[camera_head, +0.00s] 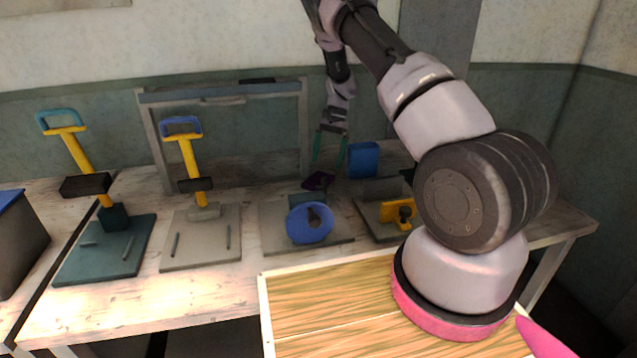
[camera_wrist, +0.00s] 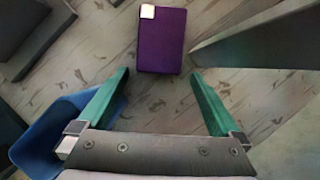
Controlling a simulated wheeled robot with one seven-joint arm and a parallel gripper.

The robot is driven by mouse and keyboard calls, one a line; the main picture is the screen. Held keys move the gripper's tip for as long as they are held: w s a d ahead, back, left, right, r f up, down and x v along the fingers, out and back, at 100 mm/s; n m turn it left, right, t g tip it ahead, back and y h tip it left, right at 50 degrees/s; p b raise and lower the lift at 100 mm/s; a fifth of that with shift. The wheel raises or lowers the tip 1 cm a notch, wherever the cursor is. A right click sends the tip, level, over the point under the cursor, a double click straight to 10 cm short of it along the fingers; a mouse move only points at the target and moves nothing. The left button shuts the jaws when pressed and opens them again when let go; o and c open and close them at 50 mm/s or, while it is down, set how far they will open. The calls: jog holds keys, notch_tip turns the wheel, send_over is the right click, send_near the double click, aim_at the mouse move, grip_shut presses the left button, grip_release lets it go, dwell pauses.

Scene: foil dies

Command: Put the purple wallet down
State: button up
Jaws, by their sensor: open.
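The purple wallet (camera_head: 318,181) lies on the workbench behind the station with the blue ring. In the wrist view the wallet (camera_wrist: 161,42) lies flat on the wooden top, with a pale square at its upper left corner. My gripper (camera_head: 329,164) hangs pointing down close to the wallet. In the wrist view its two green fingers (camera_wrist: 161,84) are spread wide, and the wallet sits just beyond their tips with nothing between them.
The blue ring (camera_head: 309,226) stands in front of the wallet, and a blue block (camera_head: 363,160) stands to the right. A yellow part (camera_head: 398,211) sits on the right station. Two presses with yellow levers (camera_head: 187,155) stand left. Bare bench top (camera_head: 255,190) shows left of the wallet.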

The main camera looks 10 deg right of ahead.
aim_at(325, 174)
jog(key=x, duration=0.4)
jog(key=shift+s, duration=0.1)
jog(key=c, duration=1.3)
jog(key=shift+r, duration=0.1)
